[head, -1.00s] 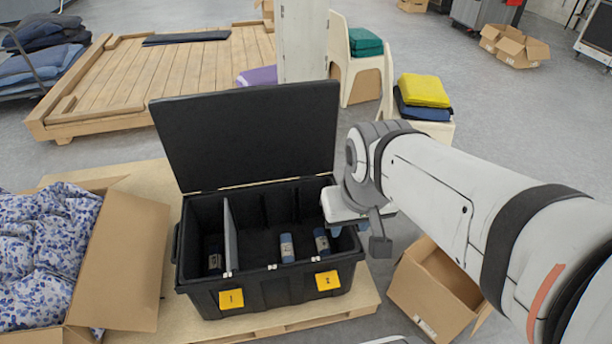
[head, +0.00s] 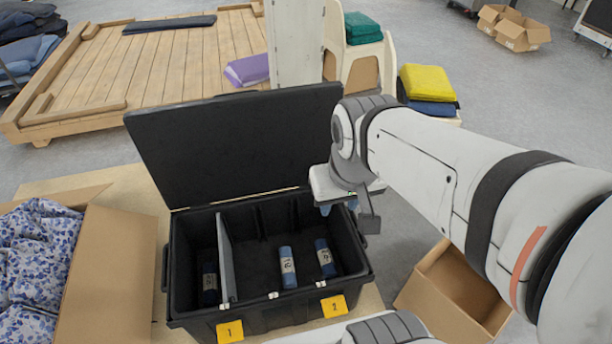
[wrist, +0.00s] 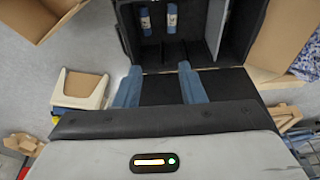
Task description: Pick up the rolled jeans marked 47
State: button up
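Three blue rolled jeans with pale labels lie in an open black crate (head: 182,245). One roll (head: 209,283) is left of a grey divider (head: 226,257). A middle roll (head: 288,267) and a right roll (head: 325,257) are right of it. The label numbers are too small to read surely, so I cannot tell which is 47. The two right-hand rolls also show at the top of the wrist view, as a left one (wrist: 145,21) and a right one (wrist: 171,18). My gripper (wrist: 157,80) is open and empty, its blue fingers apart, above the crate and clear of the rolls.
The crate's black lid (head: 240,140) stands open at its back. Yellow tags 1 (head: 230,331) and 2 (head: 333,306) are on its front. A carton with floral cloth (head: 105,270) is at left, an open carton (head: 450,290) at right. Chairs with folded cloths stand behind.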

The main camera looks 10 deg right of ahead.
aim_at(326, 256)
jog(key=shift+w+a, duration=0.1)
jog(key=shift+o, duration=0.3)
jog(key=shift+r, duration=0.1)
